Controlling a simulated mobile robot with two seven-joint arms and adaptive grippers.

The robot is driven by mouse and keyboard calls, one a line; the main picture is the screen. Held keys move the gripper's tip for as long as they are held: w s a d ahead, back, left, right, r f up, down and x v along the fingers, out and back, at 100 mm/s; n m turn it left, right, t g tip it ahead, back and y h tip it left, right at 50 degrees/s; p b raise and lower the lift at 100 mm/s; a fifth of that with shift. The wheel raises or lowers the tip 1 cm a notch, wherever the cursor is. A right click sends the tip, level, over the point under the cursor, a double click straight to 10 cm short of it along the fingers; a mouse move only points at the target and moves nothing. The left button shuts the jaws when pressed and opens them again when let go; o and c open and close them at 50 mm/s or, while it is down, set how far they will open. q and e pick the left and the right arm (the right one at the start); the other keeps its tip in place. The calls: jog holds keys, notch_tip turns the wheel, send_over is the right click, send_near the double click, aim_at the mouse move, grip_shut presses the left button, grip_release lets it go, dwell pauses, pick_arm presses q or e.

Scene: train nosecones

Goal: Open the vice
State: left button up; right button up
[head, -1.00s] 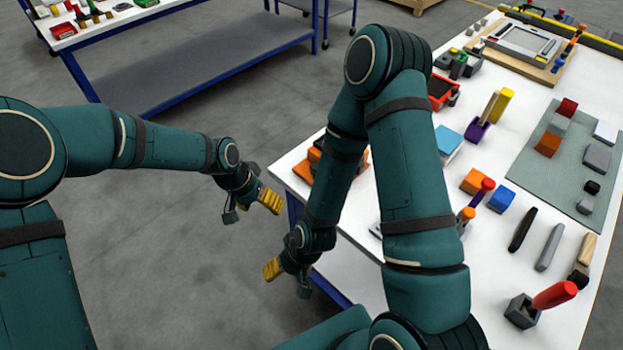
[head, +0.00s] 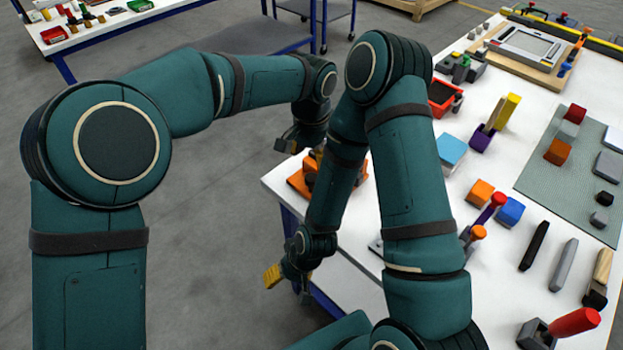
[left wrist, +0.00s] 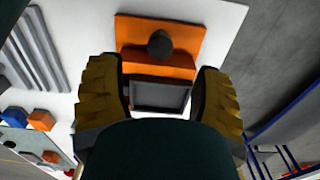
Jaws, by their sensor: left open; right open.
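The orange vice (head: 298,182) sits at the near left corner of the white table and is partly hidden behind my right arm. In the left wrist view its orange body (left wrist: 150,66) shows, with a dark round knob and a dark grey frame-like part. My left gripper (head: 298,142) is above the vice; in the left wrist view its yellow fingers (left wrist: 160,78) are open, either side of the grey part. I cannot tell whether they touch it, or how the vice jaws stand. My right gripper (head: 287,280) is open and empty, low beside the table's left edge.
The white table (head: 450,200) holds an orange block (head: 480,191), a blue block (head: 510,212), a red bin (head: 442,96) and a grey-green mat (head: 560,200) with blocks. My right arm crosses in front of the table corner. Floor is free at left.

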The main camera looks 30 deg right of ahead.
aim_at(312, 177)
pick_arm(q)
notch_tip(312, 177, down, 7)
jog(key=shift+r+b, duration=0.15)
jog(key=shift+b, duration=0.4)
grip_shut()
